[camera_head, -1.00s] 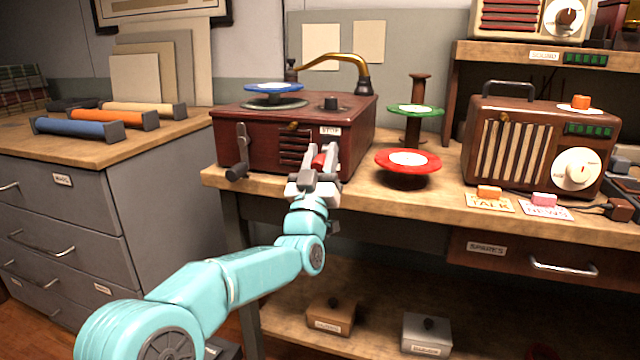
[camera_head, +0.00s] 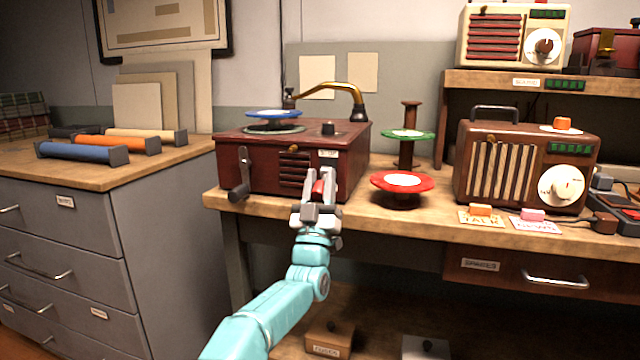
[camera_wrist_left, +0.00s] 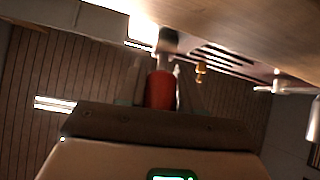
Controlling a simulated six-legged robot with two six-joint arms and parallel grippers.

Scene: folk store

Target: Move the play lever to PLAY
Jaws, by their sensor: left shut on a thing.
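The record player (camera_head: 262,165) is a dark red-brown wooden box on the bench, with a blue record (camera_head: 273,114) on top and a brass arm (camera_head: 345,88). The play lever has a red handle (camera_head: 318,188) low on its front right, under a small white label (camera_head: 328,154) too blurred to read surely. My left gripper (camera_head: 321,184) is in front of the box, shut on the red handle. In the left wrist view the red handle (camera_wrist_left: 160,89) sits between the two fingers, its thin stem running to a dark mount. My right gripper is not in view.
A dark crank (camera_head: 240,180) sticks out at the box's left front. A red record (camera_head: 402,182) on a stand and a green record (camera_head: 407,135) on a spool are to the right. A brown radio (camera_head: 515,165) stands farther right.

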